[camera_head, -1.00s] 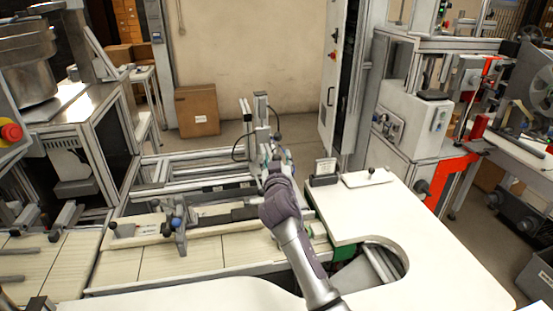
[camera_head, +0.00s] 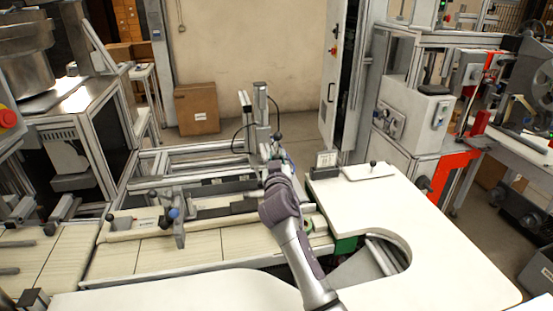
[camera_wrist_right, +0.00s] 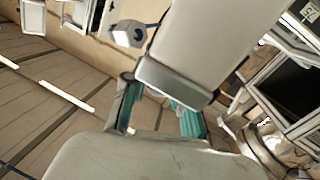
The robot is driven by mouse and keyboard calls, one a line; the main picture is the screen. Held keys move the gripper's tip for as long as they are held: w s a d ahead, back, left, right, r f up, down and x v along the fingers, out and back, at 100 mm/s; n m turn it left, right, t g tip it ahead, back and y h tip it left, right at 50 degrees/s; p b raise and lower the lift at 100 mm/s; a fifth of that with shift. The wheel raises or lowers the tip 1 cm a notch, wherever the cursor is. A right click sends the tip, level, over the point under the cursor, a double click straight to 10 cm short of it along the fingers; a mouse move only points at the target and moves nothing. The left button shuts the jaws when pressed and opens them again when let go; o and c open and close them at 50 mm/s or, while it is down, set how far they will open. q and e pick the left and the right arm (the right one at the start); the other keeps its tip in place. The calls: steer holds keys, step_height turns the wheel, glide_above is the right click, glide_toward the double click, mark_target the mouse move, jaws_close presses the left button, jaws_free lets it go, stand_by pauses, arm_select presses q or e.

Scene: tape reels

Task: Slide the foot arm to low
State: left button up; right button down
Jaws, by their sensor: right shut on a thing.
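My right gripper (camera_head: 272,167) reaches in at the centre of the head view, by the foot of an upright metal post (camera_head: 261,118) at the back of the conveyor machine. In the right wrist view its teal-padded fingers (camera_wrist_right: 161,112) are shut on a part between them, which I take to be the foot arm. That part is mostly hidden. A large pale grey block with a silver band (camera_wrist_right: 172,82) stands right above the fingers. In the head view my wrist hides the grip. My left gripper is not in view.
A clamp with a blue knob (camera_head: 173,213) stands on the conveyor bed left of my arm. A white table (camera_head: 430,240) with a curved cut-out lies to the right, with a small sign holder (camera_head: 325,163) on its back edge. A cardboard box (camera_head: 196,108) stands on the floor behind.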

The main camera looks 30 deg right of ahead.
steer(key=shift+f, duration=0.85)
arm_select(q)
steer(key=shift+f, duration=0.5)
arm_select(e)
steer(key=c, duration=1.2)
jaws_free()
steer(key=shift+c, duration=0.2)
steer(key=o, duration=0.3)
steer(key=shift+o, duration=0.2)
steer(key=shift+r, duration=0.1)
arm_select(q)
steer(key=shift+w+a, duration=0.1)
arm_select(e)
steer(key=shift+r, duration=0.1)
steer(key=v, duration=1.2)
